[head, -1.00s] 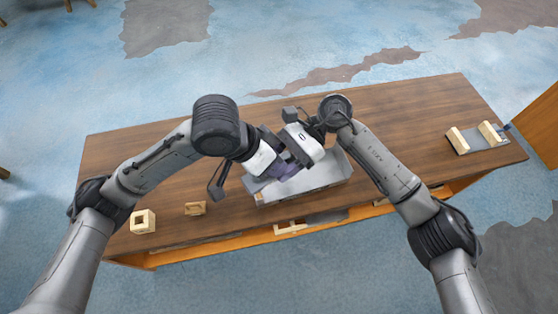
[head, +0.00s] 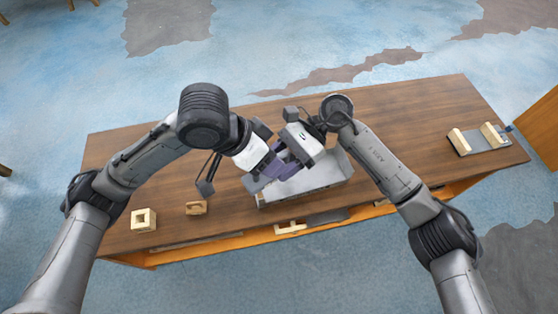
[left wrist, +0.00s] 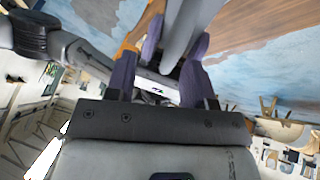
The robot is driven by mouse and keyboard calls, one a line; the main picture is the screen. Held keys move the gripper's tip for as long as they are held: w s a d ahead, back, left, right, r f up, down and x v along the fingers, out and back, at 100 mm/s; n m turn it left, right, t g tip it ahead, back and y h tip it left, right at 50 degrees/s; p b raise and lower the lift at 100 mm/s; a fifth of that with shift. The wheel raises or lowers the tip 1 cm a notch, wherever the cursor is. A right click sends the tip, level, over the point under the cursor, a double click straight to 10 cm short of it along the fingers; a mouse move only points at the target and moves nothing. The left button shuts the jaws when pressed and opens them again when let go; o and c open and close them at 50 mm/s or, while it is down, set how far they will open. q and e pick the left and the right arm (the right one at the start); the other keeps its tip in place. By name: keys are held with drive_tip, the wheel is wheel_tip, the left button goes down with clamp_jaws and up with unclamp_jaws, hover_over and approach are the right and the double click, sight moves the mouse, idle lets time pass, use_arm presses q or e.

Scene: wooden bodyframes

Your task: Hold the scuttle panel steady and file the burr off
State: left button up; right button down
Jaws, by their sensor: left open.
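A light grey metal panel piece (head: 322,181), which I take for the scuttle panel, lies at the middle of the wooden table, partly hidden by both grippers. My left gripper (head: 270,168), with purple fingers, is open over its left part. In the left wrist view its fingers (left wrist: 156,78) stand apart, with the other gripper's white body behind the gap. My right gripper (head: 288,150) is close beside it above the panel. Its fingertips are largely hidden in the head view, so its grip is unclear. I cannot make out the file or the burr.
A square wooden block with a hole (head: 143,220) and a small wooden piece (head: 196,208) sit at the table's front left. A grey plate with wooden blocks (head: 477,139) is at the right end. The back of the table (head: 400,100) is clear.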

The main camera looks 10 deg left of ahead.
use_arm(q)
drive_tip(key=s+a+r+m+h, duration=0.1)
drive_tip(key=s+a+r+m, duration=0.15)
drive_tip(key=r, duration=0.95)
drive_tip(key=s+d+f+t+h, duration=0.1)
drive_tip(key=s+d+f, duration=0.15)
drive_tip(key=f, duration=0.75)
drive_tip(key=s+d+f+t, duration=0.15)
drive_tip(key=s+f, duration=0.25)
drive_tip(key=f, duration=0.5)
drive_tip(key=s+a+f+n+y, duration=0.4)
drive_tip(key=s+a+f, duration=0.3)
drive_tip(key=f, duration=0.3)
drive_tip(key=s+a+f+n+y, duration=0.3)
drive_tip(key=s+a+f+n, duration=0.2)
drive_tip(key=a+f, duration=0.3)
wheel_tip(320, 180, down, 2)
drive_tip(key=shift+s+a+f+g+y, duration=0.1)
drive_tip(key=shift+s+a+g+y, duration=0.25)
drive_tip(key=shift+s, duration=0.55)
